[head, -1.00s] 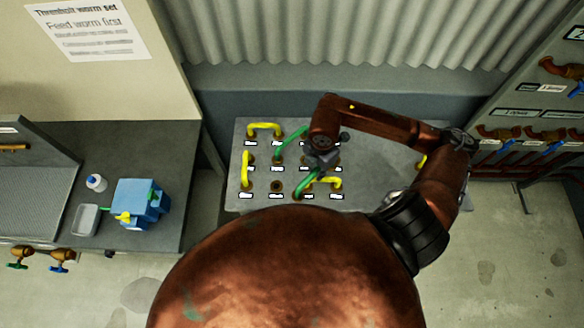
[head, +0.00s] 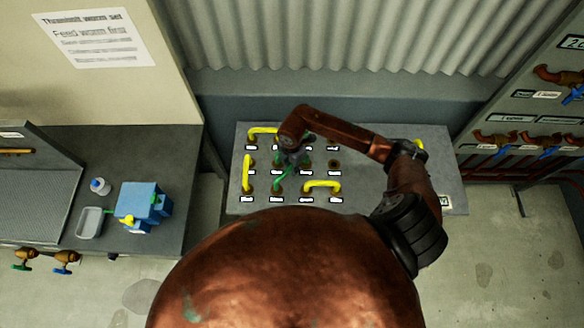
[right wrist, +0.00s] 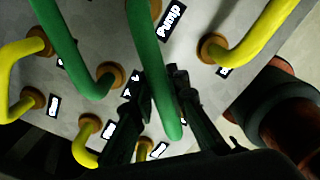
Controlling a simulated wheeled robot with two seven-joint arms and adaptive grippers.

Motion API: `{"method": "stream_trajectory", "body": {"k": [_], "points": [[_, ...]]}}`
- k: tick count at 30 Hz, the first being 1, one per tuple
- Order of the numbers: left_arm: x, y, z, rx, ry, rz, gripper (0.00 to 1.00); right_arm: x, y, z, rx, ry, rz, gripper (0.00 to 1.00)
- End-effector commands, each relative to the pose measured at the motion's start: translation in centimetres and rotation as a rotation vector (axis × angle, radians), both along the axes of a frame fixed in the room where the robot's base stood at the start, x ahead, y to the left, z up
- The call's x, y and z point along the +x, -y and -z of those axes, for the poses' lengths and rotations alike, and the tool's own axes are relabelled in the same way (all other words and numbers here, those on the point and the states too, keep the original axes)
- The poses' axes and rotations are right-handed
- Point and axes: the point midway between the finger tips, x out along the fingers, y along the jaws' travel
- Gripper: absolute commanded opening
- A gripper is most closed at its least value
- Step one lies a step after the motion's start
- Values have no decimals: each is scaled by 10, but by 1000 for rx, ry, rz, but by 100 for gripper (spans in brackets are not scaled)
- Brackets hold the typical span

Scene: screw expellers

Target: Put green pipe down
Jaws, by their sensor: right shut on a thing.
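My right gripper (head: 291,158) is over the socket panel (head: 400,165) in the head view, pointing down. In the right wrist view my right gripper (right wrist: 160,95) is shut on a green pipe (right wrist: 150,50), which passes between the two fingers. In the head view a green pipe (head: 283,179) shows just below the gripper, slanting over the left-middle sockets. I cannot tell whether its ends sit in sockets. A second green pipe (right wrist: 66,48) runs beside it in the right wrist view, with its lower end at a socket. My left gripper is not in view.
Yellow pipes stand in the panel at the left (head: 246,174), top left (head: 263,131) and lower middle (head: 322,184). The panel's right part is mostly bare. A blue box (head: 139,203) and a tray (head: 90,223) stand on the left counter. Valves line the right rack.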

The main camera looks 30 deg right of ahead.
Motion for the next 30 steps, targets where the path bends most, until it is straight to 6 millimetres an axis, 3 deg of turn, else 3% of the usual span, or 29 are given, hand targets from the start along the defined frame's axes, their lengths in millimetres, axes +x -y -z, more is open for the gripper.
{"method": "stream_trajectory", "body": {"k": [12,13,20,30], "points": [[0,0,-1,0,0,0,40,1,0,11,0,2,1,0],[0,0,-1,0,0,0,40,0,0,11,0,1,1,16],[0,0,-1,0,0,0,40,0,0,10,0,2,1,32],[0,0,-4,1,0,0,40,0,0,6,0,2,0,32]]}}
